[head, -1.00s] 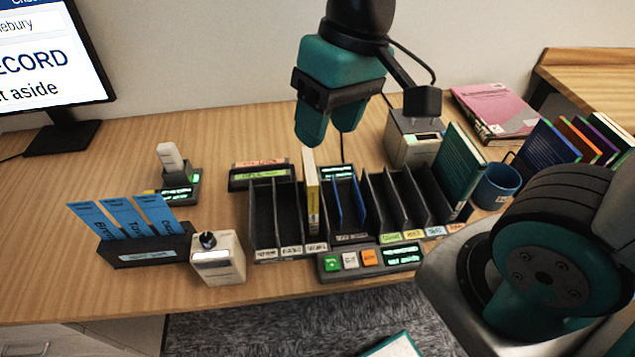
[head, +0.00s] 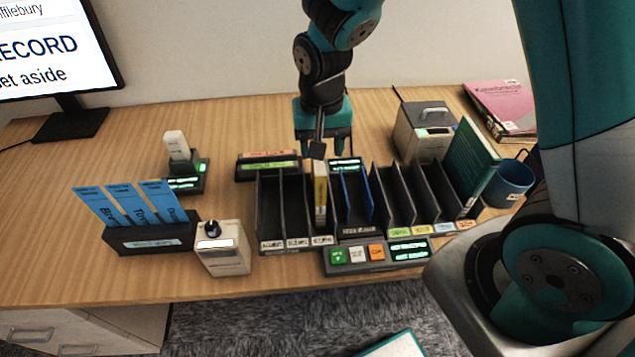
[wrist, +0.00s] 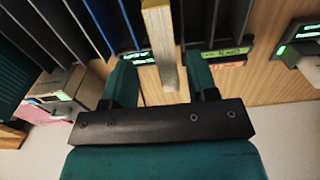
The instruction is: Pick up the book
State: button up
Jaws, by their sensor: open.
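A thin book (head: 320,198) with a yellow and white spine stands upright in a slot of the black divided sorter (head: 270,225). My gripper (head: 326,148) is open just above and behind its top in the head view. In the wrist view the book's pale page edge (wrist: 162,45) lies between the two green fingers of my gripper (wrist: 162,78), with a gap on each side. Whether the fingers reach down past the book's top is hard to tell. A larger teal book (head: 468,165) leans at the sorter's right end.
Thin blue dividers (head: 364,195) stand just right of the book. A button panel (head: 375,254) sits in front of the sorter. A grey box with a handle (head: 424,130) and a blue mug (head: 508,182) stand to the right.

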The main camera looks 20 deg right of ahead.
aim_at(318, 167)
jog(key=f, duration=0.3)
jog(key=f+p, duration=0.1)
jog(key=f, duration=0.1)
jog(key=shift+w+a+f, duration=0.1)
jog(key=shift+a+f, duration=0.15)
jog(key=shift+f, duration=0.05)
jog(key=shift+c, duration=0.4)
grip_shut()
